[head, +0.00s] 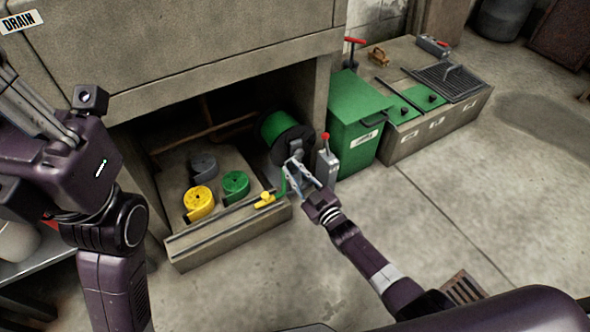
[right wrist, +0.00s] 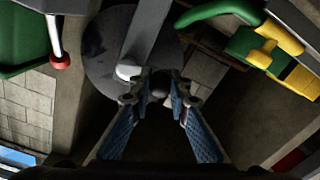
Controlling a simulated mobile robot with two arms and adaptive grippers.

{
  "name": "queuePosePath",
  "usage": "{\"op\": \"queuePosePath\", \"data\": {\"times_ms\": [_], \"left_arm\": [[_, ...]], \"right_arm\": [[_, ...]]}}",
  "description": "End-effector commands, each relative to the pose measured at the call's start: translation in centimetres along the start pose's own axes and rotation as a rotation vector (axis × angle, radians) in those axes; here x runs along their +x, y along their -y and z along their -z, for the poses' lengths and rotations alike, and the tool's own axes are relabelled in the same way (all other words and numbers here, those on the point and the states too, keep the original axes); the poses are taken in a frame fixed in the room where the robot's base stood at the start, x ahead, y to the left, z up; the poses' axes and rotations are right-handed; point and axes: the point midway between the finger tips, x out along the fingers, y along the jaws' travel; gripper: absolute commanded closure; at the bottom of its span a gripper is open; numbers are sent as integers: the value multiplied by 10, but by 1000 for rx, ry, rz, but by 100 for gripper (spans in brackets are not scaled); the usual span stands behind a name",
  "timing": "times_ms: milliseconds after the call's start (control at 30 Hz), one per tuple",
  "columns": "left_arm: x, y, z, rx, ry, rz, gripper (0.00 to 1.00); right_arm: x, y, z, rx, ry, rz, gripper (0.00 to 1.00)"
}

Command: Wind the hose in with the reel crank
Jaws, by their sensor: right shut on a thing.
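The hose reel (head: 305,140) sits at the right end of the recess under the concrete block, with green hose (head: 278,124) wound on its drum. Its dark round side and grey crank arm (right wrist: 148,30) show in the right wrist view. My right gripper (head: 299,172) reaches the front of the reel and is shut on the dark crank handle, mostly hidden between the fingertips (right wrist: 158,86). A short run of green hose (right wrist: 215,12) leads toward a yellow valve (head: 265,200). My left gripper (head: 35,100) is raised at the far left; its fingertips are out of frame.
A lever with a red knob (head: 326,137) stands just right of the reel, beside a green box (head: 356,130). Yellow (head: 199,202), green (head: 235,184) and grey (head: 203,165) rolls lie left of the reel, behind a low sill (head: 220,243).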

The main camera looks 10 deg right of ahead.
Motion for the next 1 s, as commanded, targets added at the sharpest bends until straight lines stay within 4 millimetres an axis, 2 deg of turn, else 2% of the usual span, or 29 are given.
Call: {"op": "queuePosePath", "data": {"times_ms": [600, 633, 767, 1000], "left_arm": [[-1, 0, 0, -2, 2, 3, 100], [-1, 0, 0, -2, 3, 3, 100], [-1, 0, -1, -2, 5, 3, 100], [-2, 0, -2, -1, 10, 1, 100]], "right_arm": [[1, 0, 4, 42, -5, 1, 100], [1, 0, 4, 42, -5, 1, 81], [1, 0, 3, 42, -4, 1, 67], [0, 0, 2, 41, -2, 0, 65]]}}
